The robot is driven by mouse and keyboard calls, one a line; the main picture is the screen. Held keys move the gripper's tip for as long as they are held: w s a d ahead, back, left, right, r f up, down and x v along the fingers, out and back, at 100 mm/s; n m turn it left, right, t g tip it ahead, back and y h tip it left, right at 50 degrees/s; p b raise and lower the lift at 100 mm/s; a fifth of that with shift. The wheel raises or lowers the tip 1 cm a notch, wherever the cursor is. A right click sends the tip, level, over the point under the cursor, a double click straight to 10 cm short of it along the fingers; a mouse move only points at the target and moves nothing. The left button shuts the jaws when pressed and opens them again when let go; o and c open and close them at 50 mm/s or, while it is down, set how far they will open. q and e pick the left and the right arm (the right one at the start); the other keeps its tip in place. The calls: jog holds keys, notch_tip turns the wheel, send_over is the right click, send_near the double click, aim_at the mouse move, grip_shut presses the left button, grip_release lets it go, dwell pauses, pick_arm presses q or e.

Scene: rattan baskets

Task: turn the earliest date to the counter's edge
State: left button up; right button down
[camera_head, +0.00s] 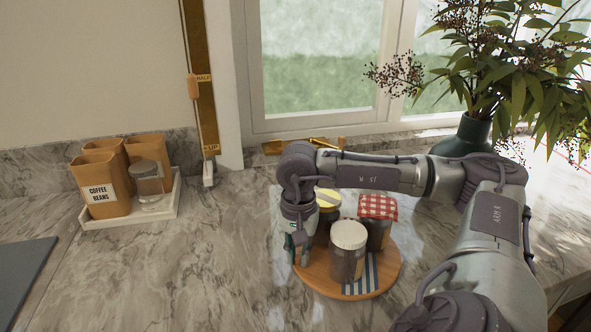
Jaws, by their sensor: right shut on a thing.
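A round wooden turntable (388,277) with a blue-and-white striped cloth (360,279) stands on the marble counter (218,262). Three jars show on it: one with a white lid (348,236) in front, one with a red checked cover (378,207) at the right, and one with a yellow lid (327,200) at the back left, partly hidden by my arm. No dates are readable. My right gripper (299,258) points down at the turntable's left edge and is shut on its rim, as far as shows; the contact is small and partly hidden. My left gripper is out of view.
A white tray (172,203) at the left holds brown coffee-bean containers (103,190) and a glass jar (149,185). A dark vase (469,136) with leafy branches stands at the back right. Counter left of the turntable is clear.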

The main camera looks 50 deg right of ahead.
jog(key=shift+s+a+n, duration=0.2)
jog(key=shift+s+n, duration=0.1)
jog(key=shift+n, duration=0.1)
dwell(0.4)
jog(key=c, duration=1.1)
grip_release()
jog(key=shift+r, duration=0.15)
notch_tip(320, 180, up, 12)
jog(key=shift+f, duration=0.1)
